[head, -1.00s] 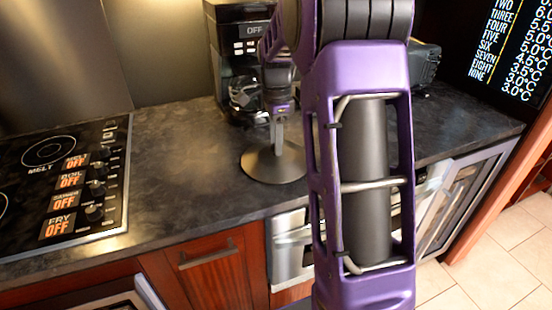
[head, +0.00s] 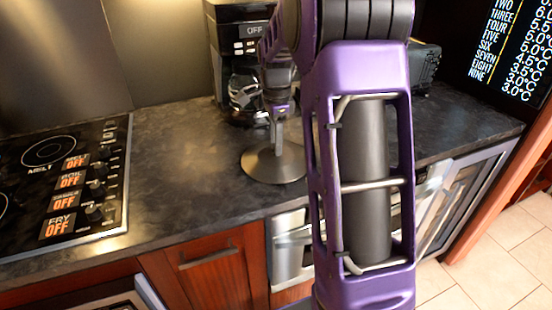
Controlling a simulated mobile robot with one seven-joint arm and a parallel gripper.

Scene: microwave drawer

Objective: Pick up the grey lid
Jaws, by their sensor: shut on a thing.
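The grey lid (head: 262,168) is a round, shallow disc over the dark countertop, left of my arm's purple forearm link. My gripper (head: 277,138) points down above the middle of the lid, with its fingers shut on the lid's upright handle part. The fingers hide most of that handle. The lid looks level. Its rim is at or very near the counter surface; I cannot tell whether there is a gap beneath it.
A black coffee maker (head: 240,55) marked OFF stands just behind the lid. A stove (head: 65,180) with knobs lies at the left. A dark appliance (head: 425,65) stands at the back right. The countertop (head: 180,160) between stove and lid is clear.

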